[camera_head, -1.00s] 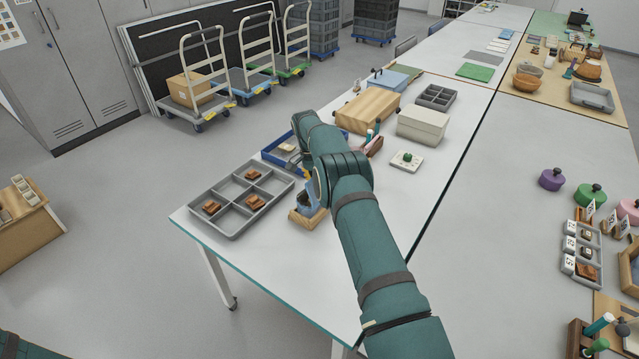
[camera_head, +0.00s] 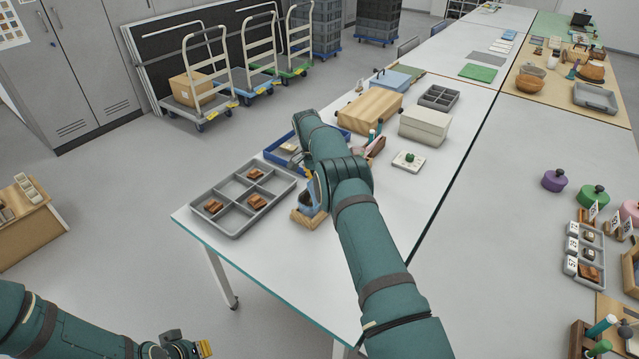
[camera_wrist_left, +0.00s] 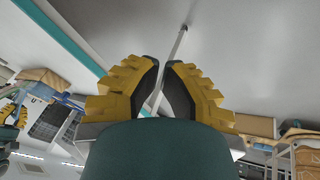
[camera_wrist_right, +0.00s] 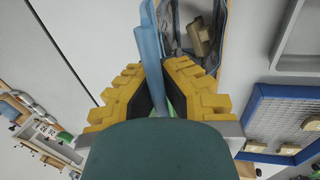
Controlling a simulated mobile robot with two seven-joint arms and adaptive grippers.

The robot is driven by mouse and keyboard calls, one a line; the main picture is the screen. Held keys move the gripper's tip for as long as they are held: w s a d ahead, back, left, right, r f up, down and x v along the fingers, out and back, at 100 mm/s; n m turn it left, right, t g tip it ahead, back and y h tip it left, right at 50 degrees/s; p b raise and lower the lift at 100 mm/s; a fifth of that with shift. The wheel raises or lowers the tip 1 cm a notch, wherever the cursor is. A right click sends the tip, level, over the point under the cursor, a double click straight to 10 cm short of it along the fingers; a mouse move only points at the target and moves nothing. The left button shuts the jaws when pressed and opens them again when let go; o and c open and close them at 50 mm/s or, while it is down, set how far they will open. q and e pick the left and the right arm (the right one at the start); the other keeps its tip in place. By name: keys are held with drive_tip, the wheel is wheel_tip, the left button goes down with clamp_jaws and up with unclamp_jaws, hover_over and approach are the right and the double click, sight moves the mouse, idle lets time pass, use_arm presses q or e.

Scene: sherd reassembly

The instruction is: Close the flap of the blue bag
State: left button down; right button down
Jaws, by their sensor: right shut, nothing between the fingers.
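The blue bag (camera_head: 309,203) is mostly hidden behind my right arm in the head view, near the table's front part. In the right wrist view, the bag (camera_wrist_right: 178,28) is open on a wooden base, with a brown piece (camera_wrist_right: 200,38) inside. Its light blue flap (camera_wrist_right: 149,45) stands up at the bag's left side. My right gripper (camera_wrist_right: 154,85) is shut and empty right at the flap; whether it touches the flap I cannot tell. My left gripper (camera_head: 204,348) is shut and empty, low over the floor, away from the bag; it also shows in the left wrist view (camera_wrist_left: 164,70).
A grey divided tray (camera_head: 238,203) with brown sherds lies left of the bag. A blue-rimmed tray (camera_head: 275,155) is behind it. A wooden box (camera_head: 368,112) and a pale box (camera_head: 424,127) stand farther back.

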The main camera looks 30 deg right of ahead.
drive_tip(key=shift+f, duration=0.1)
use_arm(q)
drive_tip(key=w+d+r+m+t+h, duration=0.25)
drive_tip(key=w+d+m, duration=0.25)
drive_tip(key=w+d, duration=0.3)
drive_tip(key=w+d+r+m+t+h, duration=0.1)
drive_tip(key=w+d+r+m+t, duration=0.15)
drive_tip(key=w+d+m, duration=0.45)
drive_tip(key=s+d+r+m+t+h, duration=0.1)
drive_tip(key=d+r+m+h, duration=0.3)
drive_tip(key=d, duration=0.8)
drive_tip(key=s+d+r+m+h, duration=0.1)
drive_tip(key=d+r+m+h, duration=0.1)
drive_tip(key=d+r+m, duration=0.75)
drive_tip(key=w+d+f+n, duration=0.3)
drive_tip(key=w+d+f, duration=0.2)
drive_tip(key=w+d, duration=0.3)
drive_tip(key=shift+w+d+f+n, duration=0.3)
drive_tip(key=shift+d+f+n, duration=0.05)
drive_tip(key=shift+d, duration=0.4)
drive_tip(key=shift+w, duration=0.1)
